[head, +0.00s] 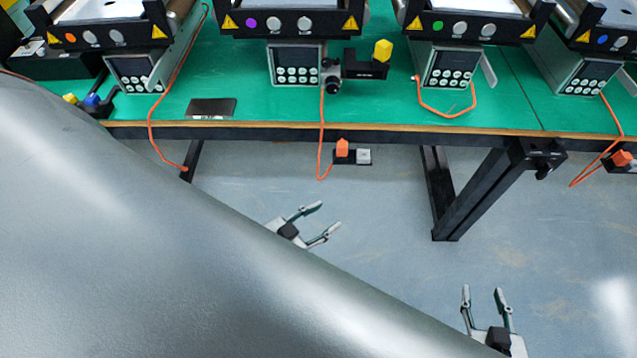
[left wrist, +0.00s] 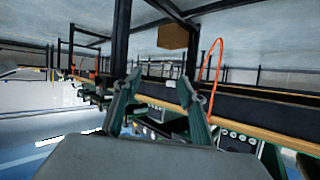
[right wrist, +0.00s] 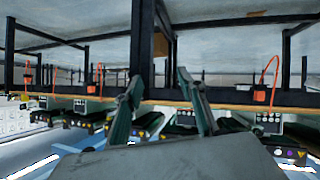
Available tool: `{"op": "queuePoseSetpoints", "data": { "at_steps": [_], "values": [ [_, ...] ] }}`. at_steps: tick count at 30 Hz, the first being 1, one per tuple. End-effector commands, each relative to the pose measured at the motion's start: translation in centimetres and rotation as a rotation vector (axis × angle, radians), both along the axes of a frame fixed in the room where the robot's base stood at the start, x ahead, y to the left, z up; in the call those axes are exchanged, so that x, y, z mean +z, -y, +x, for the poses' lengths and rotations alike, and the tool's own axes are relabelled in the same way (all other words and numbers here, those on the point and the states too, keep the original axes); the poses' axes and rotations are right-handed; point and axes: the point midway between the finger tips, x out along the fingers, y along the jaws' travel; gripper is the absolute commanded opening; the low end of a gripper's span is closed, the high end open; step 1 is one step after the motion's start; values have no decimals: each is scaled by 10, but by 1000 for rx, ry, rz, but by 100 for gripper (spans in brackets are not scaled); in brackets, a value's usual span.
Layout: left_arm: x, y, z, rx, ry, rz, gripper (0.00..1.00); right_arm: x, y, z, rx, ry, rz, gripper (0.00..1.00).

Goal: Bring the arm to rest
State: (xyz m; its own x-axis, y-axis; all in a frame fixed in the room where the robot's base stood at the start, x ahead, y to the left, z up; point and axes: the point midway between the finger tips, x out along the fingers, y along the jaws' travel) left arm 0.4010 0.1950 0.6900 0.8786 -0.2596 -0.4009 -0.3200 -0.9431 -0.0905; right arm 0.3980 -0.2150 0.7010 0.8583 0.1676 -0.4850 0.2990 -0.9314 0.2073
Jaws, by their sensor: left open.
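My left gripper (head: 328,217) is in the head view below the front edge of the green table, over the grey floor, its fingers spread and empty. Its two fingers also show apart in the left wrist view (left wrist: 158,80). My right gripper (head: 481,290) is lower and further right in the head view, also over the floor, its fingers apart and empty. It also shows open in the right wrist view (right wrist: 159,78). Neither gripper touches anything that I can see. My large grey arm link hides the lower left of the head view.
A green table (head: 385,105) with several mini conveyors and grey control boxes (head: 296,64) runs along the top. Orange cables and an orange switch box (head: 343,148) hang at its front edge. A dark table leg (head: 480,190) stands above the right gripper. Floor (head: 400,250) between the grippers is clear.

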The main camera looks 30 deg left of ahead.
Motion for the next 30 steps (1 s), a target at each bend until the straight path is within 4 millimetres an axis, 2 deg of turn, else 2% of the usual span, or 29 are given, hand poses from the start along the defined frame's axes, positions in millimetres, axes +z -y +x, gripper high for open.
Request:
{"op": "queuePoseSetpoints", "data": {
  "at_steps": [11,19,22,30],
  "values": [
    [-2,0,-2,0,-8,3,41,-2,0,-1,0,-4,2,40],
    [-41,-5,-38,18,-155,70,41,-50,-12,-36,-4,-101,57,40],
    [-45,-7,-43,27,-175,81,41,-56,-14,-40,-5,-113,66,40],
    [-46,-8,-43,27,-176,80,41,-56,-14,-40,-5,-113,66,40]
  ]
}}
